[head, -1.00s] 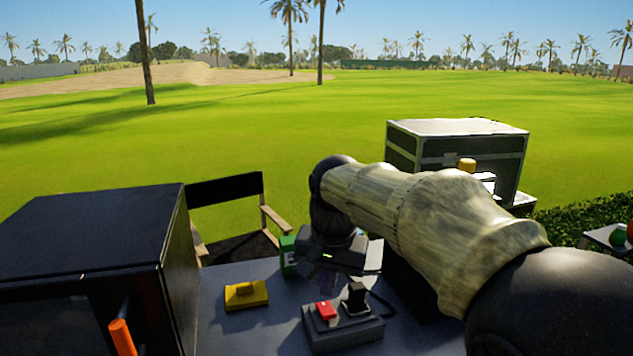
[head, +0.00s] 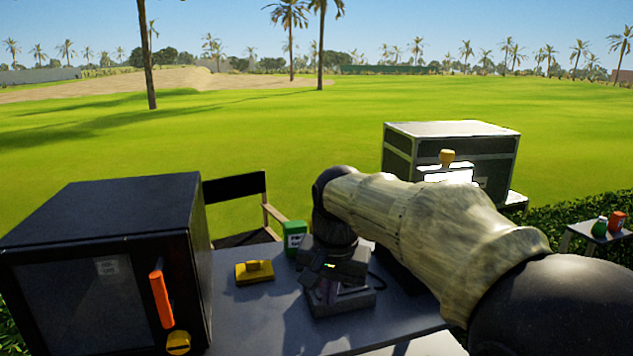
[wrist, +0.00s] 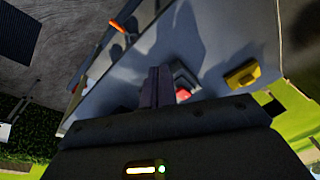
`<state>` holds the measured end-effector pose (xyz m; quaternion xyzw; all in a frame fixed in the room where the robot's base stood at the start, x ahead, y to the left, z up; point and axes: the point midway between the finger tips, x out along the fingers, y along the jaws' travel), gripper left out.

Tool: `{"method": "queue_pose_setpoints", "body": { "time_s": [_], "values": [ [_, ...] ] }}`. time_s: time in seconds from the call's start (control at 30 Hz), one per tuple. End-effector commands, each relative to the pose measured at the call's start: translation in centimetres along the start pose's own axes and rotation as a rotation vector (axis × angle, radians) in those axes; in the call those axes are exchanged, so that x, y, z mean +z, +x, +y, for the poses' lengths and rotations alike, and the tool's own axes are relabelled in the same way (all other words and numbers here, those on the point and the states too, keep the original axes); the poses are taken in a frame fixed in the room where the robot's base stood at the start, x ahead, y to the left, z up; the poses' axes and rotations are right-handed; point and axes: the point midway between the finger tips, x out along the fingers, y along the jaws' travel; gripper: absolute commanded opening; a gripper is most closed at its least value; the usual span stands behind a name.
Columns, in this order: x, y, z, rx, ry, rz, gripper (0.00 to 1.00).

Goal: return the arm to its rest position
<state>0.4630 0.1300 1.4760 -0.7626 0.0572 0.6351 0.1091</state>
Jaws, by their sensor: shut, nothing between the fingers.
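My gripper (head: 323,290) hangs from my raised, cloth-sleeved arm over the grey table. Its two dark fingers are together in the wrist view (wrist: 157,82), with nothing between them. In the head view it overlaps a dark grey box (head: 345,304) on the table and hides most of its top. The wrist view shows a red part (wrist: 183,95) right beside the fingers. I cannot tell whether the fingers touch it.
A black cabinet (head: 85,225) with an orange handle (head: 160,298) stands at left. A yellow block (head: 254,272) and green carton (head: 294,238) are on the table (head: 240,320). A silver-edged case (head: 450,150) is behind the arm; a folding chair (head: 235,190) stands beyond.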

Motion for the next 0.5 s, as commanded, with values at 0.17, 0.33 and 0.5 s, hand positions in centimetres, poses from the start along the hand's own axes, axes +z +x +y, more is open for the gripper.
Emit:
{"method": "queue_pose_setpoints", "body": {
  "time_s": [0.17,0.33,0.5],
  "values": [
    [0.3,2.5,1.4,0.003,-0.014,0.003,0.00],
    [0.9,5.3,3.1,0.005,-0.037,0.007,0.00],
    [1.9,8.8,5.3,0.009,-0.064,0.013,0.00]
  ]
}}
